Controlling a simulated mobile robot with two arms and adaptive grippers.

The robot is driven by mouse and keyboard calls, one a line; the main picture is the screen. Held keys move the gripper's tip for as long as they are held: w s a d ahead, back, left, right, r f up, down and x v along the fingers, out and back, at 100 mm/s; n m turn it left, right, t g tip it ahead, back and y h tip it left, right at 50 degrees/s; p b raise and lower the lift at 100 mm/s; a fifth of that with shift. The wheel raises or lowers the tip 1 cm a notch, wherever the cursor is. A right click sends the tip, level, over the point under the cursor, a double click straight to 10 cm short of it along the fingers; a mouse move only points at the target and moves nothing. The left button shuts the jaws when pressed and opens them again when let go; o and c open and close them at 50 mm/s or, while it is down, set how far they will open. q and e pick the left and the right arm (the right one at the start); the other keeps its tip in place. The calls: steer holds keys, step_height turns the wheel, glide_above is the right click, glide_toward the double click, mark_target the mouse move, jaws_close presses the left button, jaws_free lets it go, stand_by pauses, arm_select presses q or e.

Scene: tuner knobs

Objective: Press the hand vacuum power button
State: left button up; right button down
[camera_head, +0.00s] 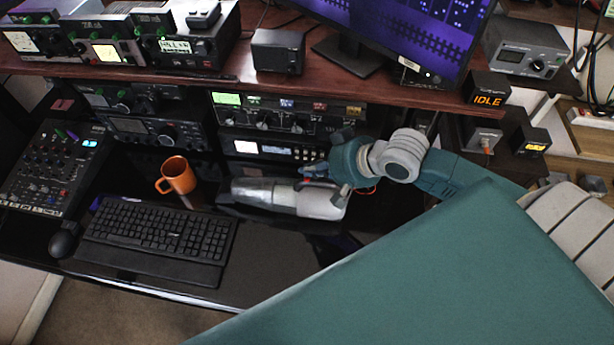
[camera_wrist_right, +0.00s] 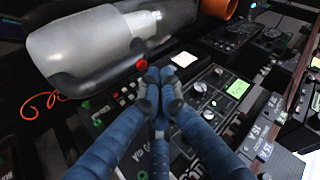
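The hand vacuum (camera_head: 290,197), grey and silver with a darker handle, lies on the black desk in the head view. In the right wrist view the vacuum (camera_wrist_right: 90,48) fills the upper left, with a small red button (camera_wrist_right: 141,65) on its dark handle. My right gripper (camera_head: 314,170) is over the far side of the vacuum. In the right wrist view its blue fingers (camera_wrist_right: 160,77) are drawn together with nothing between them, and the tips appear close beside the red button. I cannot tell whether they touch it. My left gripper is not in view.
An orange mug (camera_head: 178,175) stands left of the vacuum, with a keyboard (camera_head: 160,230) and a mouse (camera_head: 64,240) nearer the front. Rack units (camera_head: 285,115) stand behind the vacuum beneath a wooden shelf (camera_head: 215,75). A thin orange cord (camera_wrist_right: 40,103) lies near the vacuum.

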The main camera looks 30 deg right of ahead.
mark_target(310, 179)
steer(key=shift+f, duration=0.2)
steer(key=shift+f, duration=0.25)
steer(key=shift+f, duration=0.1)
stand_by(0.6)
steer(key=shift+p, duration=0.35)
steer(key=shift+r+p, duration=0.55)
steer(key=shift+p, duration=0.35)
step_height(310, 179, up, 6)
steer(key=p, duration=0.8)
